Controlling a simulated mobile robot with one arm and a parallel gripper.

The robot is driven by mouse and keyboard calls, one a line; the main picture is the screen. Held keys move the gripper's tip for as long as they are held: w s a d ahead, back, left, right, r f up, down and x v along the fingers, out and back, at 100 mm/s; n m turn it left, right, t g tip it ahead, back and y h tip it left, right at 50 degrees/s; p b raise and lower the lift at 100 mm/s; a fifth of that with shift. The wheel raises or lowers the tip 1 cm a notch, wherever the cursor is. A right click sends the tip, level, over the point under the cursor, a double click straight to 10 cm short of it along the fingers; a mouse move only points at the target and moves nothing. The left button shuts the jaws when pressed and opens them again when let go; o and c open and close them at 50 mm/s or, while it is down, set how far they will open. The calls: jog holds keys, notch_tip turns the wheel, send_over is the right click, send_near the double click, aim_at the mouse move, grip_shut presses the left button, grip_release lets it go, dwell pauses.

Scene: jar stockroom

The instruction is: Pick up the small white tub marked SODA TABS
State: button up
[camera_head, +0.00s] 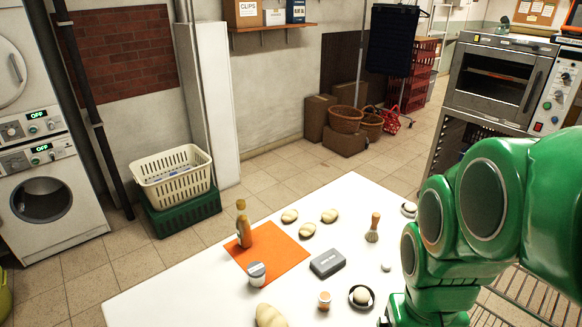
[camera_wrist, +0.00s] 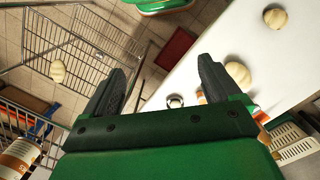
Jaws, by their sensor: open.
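A small white tub with a dark-grey band (camera_head: 257,274) stands upright at the front edge of the orange mat on the white table; its lettering is too small to read. A smaller white jar with an orange band (camera_head: 324,300) stands to its right. In the wrist view, a white jar with an orange-brown label (camera_wrist: 18,156) is at the lower left by wire mesh; its print is unreadable. I cannot tell which is marked SODA TABS. My gripper (camera_wrist: 162,68) is open, nothing between its fingers, over the table's edge and the floor.
The white table (camera_head: 170,297) also bears a bottle (camera_head: 243,224), a dark grey box (camera_head: 327,263), a brush (camera_head: 373,228), a bowl (camera_head: 352,302) with a pale round thing, and several rolls. My green arm blocks the right side. Wire racks (camera_wrist: 75,50) stand beside the table.

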jog(key=w+d+f+n+t+h, duration=0.1)
jog(key=w+d+t, duration=0.25)
jog(key=w, duration=1.15)
jog(key=w+d+n+t+h, duration=0.2)
jog(key=w+d+t, duration=0.15)
jog(key=w, duration=1.15)
jog(key=w+a+f+n+t+y, duration=0.1)
jog(key=w+a+f+n+t, duration=0.15)
jog(key=w, duration=0.45)
jog(key=w+a+f+n+t+y, duration=0.1)
jog(key=w+a+f+n+y, duration=0.1)
jog(key=w+a, duration=0.3)
jog(key=w+a+f+n+y, duration=0.3)
jog(key=w+a+f, duration=0.3)
jog(key=n+g+y, duration=0.6)
jog(key=g+y, duration=0.2)
jog(key=y, duration=0.3)
send_near(259, 269)
jog(key=x, duration=0.5)
jog(key=shift+s+a+r, duration=0.1)
jog(key=shift+a+r, duration=0.1)
jog(key=shift+r, duration=0.15)
jog(key=shift+x, duration=1.2)
jog(key=shift+f+x, duration=0.2)
jog(key=shift+x, duration=1.15)
jog(key=shift+f+x, duration=0.25)
jog(key=shift+x, duration=1.1)
jog(key=shift+d, duration=0.25)
jog(key=shift+c, duration=0.3)
jog(key=c, duration=1.2)
